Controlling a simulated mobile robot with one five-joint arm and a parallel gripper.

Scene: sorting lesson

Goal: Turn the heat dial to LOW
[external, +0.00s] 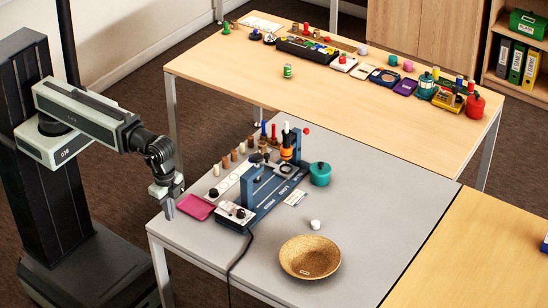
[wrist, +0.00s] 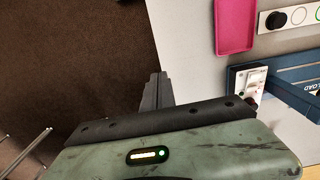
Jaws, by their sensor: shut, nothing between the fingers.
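A white control box (external: 236,217) with a dark round knob (external: 240,213) stands at the near end of a blue station (external: 270,190) on the grey table. The knob may be the heat dial; its markings are too small to read. The box also shows in the wrist view (wrist: 236,80), at the right, partly cut by the blue frame. My gripper (external: 169,212) points down by the grey table's left edge, to the left of the box and apart from it. In the wrist view its fingers (wrist: 158,80) are together and empty.
A magenta tray (external: 196,207) lies between my gripper and the station. Several pegs, a teal pot (external: 320,174), a white knob-like piece (external: 315,225) and a woven bowl (external: 310,257) are on the grey table. A black cable (external: 240,255) runs off the front edge.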

